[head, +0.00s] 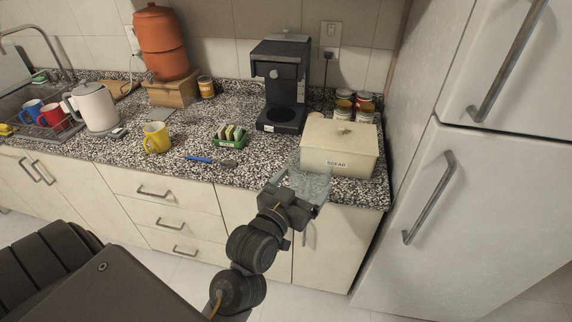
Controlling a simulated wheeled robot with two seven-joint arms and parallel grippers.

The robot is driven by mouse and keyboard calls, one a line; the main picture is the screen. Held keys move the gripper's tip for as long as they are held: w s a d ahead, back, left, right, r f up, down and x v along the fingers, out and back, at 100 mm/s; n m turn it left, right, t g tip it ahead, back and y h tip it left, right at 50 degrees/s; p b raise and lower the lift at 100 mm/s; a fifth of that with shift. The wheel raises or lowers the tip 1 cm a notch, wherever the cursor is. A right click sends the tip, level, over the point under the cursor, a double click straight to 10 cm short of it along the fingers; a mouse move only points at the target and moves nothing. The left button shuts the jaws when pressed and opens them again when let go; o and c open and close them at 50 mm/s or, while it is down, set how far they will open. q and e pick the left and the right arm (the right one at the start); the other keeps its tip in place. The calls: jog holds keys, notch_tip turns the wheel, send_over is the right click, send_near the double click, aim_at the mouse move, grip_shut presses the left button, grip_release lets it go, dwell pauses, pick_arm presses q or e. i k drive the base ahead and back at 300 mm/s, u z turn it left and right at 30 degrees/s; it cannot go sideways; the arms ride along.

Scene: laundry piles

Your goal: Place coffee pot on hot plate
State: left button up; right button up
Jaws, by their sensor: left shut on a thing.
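The black coffee maker (281,65) stands against the back wall, with its dark round hot plate (282,114) bare at the base. My left gripper (298,193) is at the counter's front edge, in front of the bread box and well short of the coffee maker. It is shut on a clear, see-through thing that looks like the glass coffee pot (312,184). The pot's outline is faint, and the gripper hides part of it. My right gripper is not in view.
A cream bread box (338,148) stands right of the coffee maker, with several cans (344,106) behind it. A green rack (231,136), a blue-handled utensil (211,160) and a yellow mug (156,137) lie to the left. The fridge (500,180) bounds the right side.

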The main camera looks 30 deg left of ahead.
aim_at(280, 116)
jog(key=z, duration=2.3)
jog(key=k, duration=1.35)
jog(key=u, duration=1.7)
jog(key=i, duration=1)
